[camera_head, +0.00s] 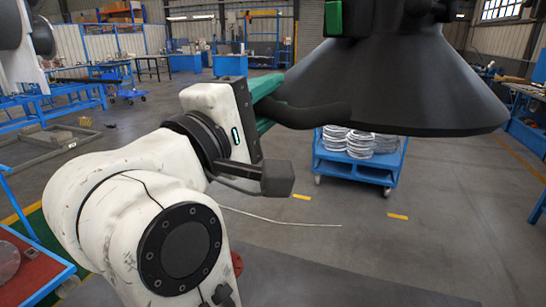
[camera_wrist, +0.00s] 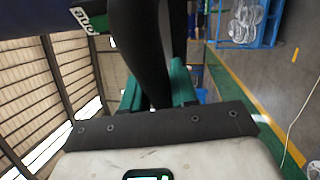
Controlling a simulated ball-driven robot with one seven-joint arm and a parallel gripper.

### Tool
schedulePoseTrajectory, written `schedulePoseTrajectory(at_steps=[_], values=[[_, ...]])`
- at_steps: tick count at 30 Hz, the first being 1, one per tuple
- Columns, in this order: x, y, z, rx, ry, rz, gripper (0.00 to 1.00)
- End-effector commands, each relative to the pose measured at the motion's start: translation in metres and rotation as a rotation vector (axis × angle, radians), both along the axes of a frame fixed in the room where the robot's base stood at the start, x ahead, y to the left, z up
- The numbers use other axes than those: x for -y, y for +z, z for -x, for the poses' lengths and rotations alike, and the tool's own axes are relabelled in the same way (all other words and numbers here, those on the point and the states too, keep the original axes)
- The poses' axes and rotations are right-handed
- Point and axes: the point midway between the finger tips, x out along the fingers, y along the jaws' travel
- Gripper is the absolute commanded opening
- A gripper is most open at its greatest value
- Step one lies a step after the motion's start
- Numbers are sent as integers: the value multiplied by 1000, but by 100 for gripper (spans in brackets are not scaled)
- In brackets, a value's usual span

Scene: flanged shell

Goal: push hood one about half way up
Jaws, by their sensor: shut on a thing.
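A large black cone-shaped hood (camera_head: 400,85) hangs at the upper right of the head view, its wide rim facing down. A black curved handle (camera_head: 318,116) sticks out from its left side. My gripper (camera_head: 268,98), with teal fingers, is at the left end of this handle and shut on it. In the wrist view the dark handle (camera_wrist: 143,45) runs between the teal fingers (camera_wrist: 156,98). The fingertips are partly hidden by the handle. The hood's top is cut off by the frame, and I cannot read a number on it.
A blue cart (camera_head: 352,168) with stacked metal discs (camera_head: 360,145) stands on the floor behind and below the hood. Blue workbenches (camera_head: 50,100) line the left, and another bench (camera_head: 525,110) is at the right edge. The grey floor below the hood is clear.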

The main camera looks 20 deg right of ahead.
Motion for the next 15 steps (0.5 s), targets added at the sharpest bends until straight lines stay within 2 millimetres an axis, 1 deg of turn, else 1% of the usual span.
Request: schedulePoseTrajectory(at_steps=[1, 3, 6, 10, 15], values=[[-1, 19, 1, 8, 5, -2, 0], [-1, 36, 1, 7, 5, -1, 0], [-1, 54, 0, 6, 5, -1, 0], [-1, 71, 0, 4, 5, 0, 0], [-1, 81, 0, 3, 5, 2, 0]])
